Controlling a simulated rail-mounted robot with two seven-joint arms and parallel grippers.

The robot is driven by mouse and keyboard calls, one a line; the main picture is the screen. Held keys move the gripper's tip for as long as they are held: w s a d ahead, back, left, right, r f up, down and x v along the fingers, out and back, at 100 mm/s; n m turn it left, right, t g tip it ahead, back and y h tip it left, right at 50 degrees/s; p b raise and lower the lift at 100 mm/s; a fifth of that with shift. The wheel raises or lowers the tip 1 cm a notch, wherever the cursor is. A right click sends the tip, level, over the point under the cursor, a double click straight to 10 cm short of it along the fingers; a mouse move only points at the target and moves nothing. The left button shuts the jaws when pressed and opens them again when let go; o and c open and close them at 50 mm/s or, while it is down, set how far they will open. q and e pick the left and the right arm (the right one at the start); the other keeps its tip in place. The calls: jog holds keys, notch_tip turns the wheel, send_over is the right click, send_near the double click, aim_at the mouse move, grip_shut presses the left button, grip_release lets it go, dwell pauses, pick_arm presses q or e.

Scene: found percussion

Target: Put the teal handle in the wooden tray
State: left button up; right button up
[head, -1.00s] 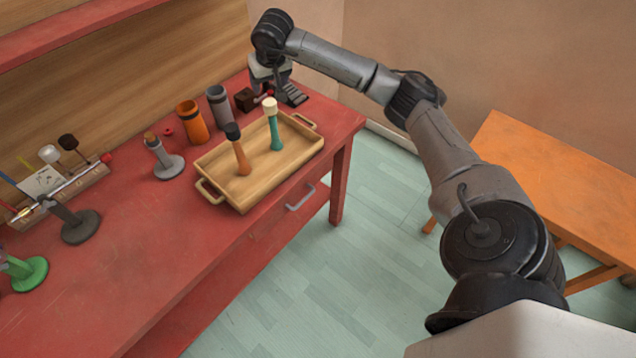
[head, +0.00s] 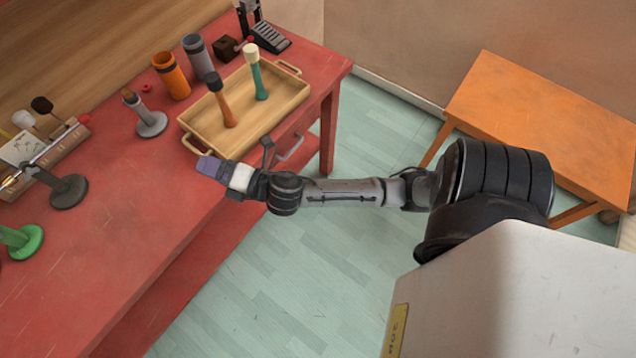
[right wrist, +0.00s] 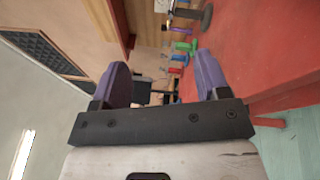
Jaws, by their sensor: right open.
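The teal handle (head: 258,76), with a cream top, stands upright in the wooden tray (head: 206,143) in the head view. An orange-brown handle with a dark top (head: 224,105) stands in the tray to its left. My right gripper (head: 207,166) is just in front of the tray's near left corner, over the table's front edge, pointing left. It is open and empty; in the right wrist view its two purple fingers (right wrist: 160,85) are spread apart with nothing between them. My left gripper is not in view.
Behind the tray stand an orange cup (head: 172,78) and a grey cup (head: 197,58). A grey stand (head: 150,122) is left of the tray, a dark stand (head: 68,190) and a green one (head: 22,241) farther left. The red table's (head: 130,230) front middle is clear.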

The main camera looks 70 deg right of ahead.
jog(key=s+a+f+m+g, duration=0.1)
jog(key=s+f+m+g, duration=0.4)
jog(key=s, duration=0.3)
jog(key=s+a+f+m+g, duration=0.2)
jog(key=s+f+m+g, duration=0.3)
jog(key=s+m, duration=0.2)
jog(key=s+a+f+m+g, duration=0.2)
jog(key=s+f+m+g, duration=0.3)
jog(key=s, duration=0.5)
jog(key=shift+s+f+m, duration=0.25)
jog(key=shift+s+m, duration=0.05)
jog(key=shift+m, duration=0.8)
